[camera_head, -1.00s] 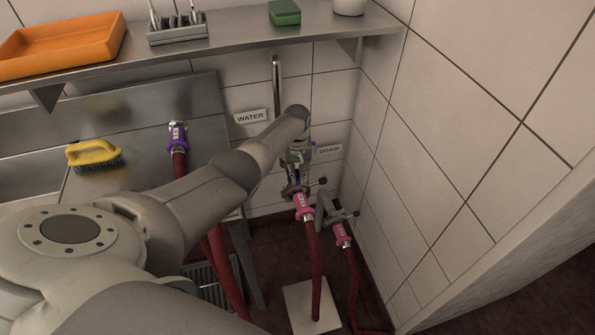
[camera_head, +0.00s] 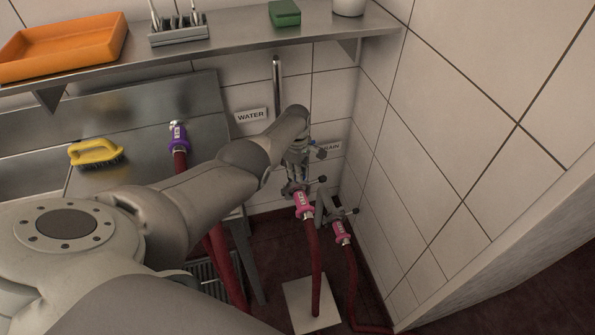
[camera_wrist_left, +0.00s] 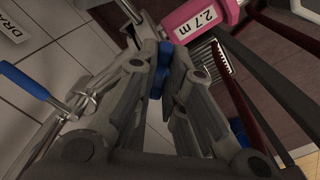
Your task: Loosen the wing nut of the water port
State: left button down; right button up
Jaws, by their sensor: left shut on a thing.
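The water port's pipe (camera_head: 277,85) runs down the wall beside the WATER sign (camera_head: 251,116). At its lower end, a clamp with a dark-knobbed wing nut (camera_head: 320,181) sits just above a pink hose coupling (camera_head: 303,206). My left gripper (camera_head: 296,182) reaches down at this clamp, its wrist covering much of the port. My right gripper is out of view.
A second pink coupling (camera_head: 342,233) with a clamp hangs close by on the right, near the wall. A blue lever (camera_wrist_left: 24,80) shows in the left wrist view. A purple coupling (camera_head: 177,135) and yellow brush (camera_head: 95,153) are on the left. A shelf (camera_head: 235,38) runs above.

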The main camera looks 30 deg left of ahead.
pick_arm(q)
jog(key=n, duration=0.4)
jog(key=shift+r+n, duration=0.1)
jog(key=shift+n, duration=0.2)
jog(key=n, duration=0.4)
jog(key=shift+a+n, duration=0.1)
jog(key=shift+n, duration=0.2)
jog(key=c, duration=1.5)
grip_release()
jog(key=shift+r, duration=0.15)
notch_tip(320, 180, up, 12)
jog(key=shift+f, duration=0.2)
